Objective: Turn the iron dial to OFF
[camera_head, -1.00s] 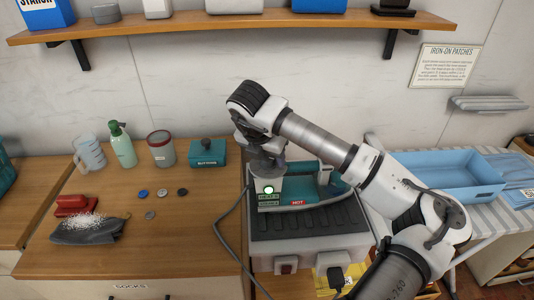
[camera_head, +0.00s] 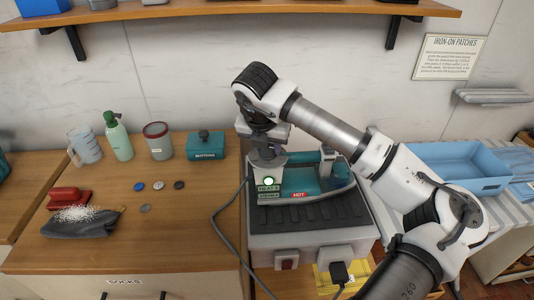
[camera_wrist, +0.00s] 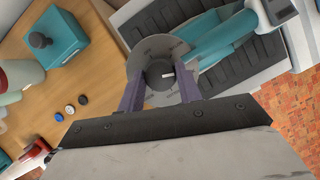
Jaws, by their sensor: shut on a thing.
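The teal iron (camera_head: 325,184) stands on a dark ribbed rest. Its front panel shows a lit round light (camera_head: 269,181), a HEAT label too small to read surely, and a red HOT label (camera_head: 299,194). In the wrist view the dial (camera_wrist: 158,76) is a dark round knob with a white mark, set in a grey ring (camera_wrist: 160,46) with faint lettering. My gripper (camera_wrist: 160,88) has its two purple fingers on either side of the knob, shut on it from above. In the head view my gripper (camera_head: 267,150) hides the dial.
A grey cord (camera_head: 220,215) loops left of the rest. A blue tray (camera_head: 460,165) is at right. The shelf (camera_head: 240,10) runs above.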

